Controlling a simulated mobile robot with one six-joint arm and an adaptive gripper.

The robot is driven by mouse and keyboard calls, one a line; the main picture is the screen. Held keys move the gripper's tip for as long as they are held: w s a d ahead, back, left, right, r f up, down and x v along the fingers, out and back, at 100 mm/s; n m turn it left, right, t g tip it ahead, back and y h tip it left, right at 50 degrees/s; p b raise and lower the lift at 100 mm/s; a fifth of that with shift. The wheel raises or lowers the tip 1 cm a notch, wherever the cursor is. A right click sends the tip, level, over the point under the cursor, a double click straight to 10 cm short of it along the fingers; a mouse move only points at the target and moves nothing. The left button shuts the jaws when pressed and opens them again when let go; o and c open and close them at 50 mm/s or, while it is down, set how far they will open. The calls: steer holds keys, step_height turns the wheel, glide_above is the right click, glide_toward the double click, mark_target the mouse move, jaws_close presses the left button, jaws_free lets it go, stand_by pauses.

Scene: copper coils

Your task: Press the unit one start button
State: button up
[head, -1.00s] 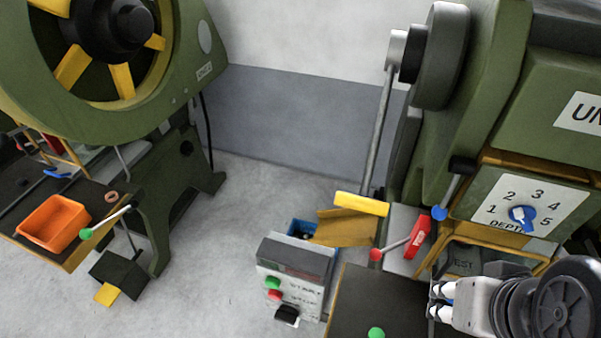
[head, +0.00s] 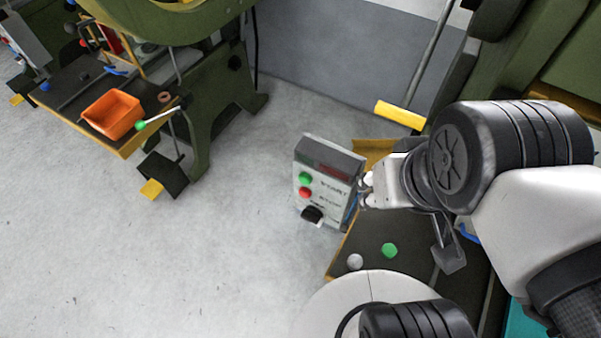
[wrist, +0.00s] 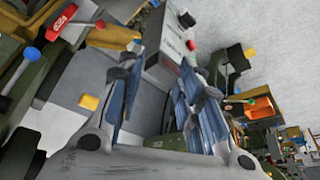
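The grey control box (head: 330,165) stands beside the press bench in the head view, tilted in the picture. Its face has a green button (head: 306,178), a red button (head: 305,193) below it and a black knob (head: 313,214). Small lettering beside the buttons is blurred. In the wrist view the box (wrist: 165,45) shows beyond my fingers, with its red button (wrist: 190,44) and black knob (wrist: 187,19). My gripper (head: 367,190) is at the box's right side in the head view, apart from the green button. Its fingers (wrist: 168,70) are spread and empty.
A dark bench (head: 375,235) with loose green and grey balls lies below my arm. A yellow-ended bar (head: 400,115) is above the box. Another press bench with an orange bin (head: 112,113) stands at left. The floor between is clear.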

steer(key=shift+c, duration=0.3)
jaws_close()
stand_by(1.4)
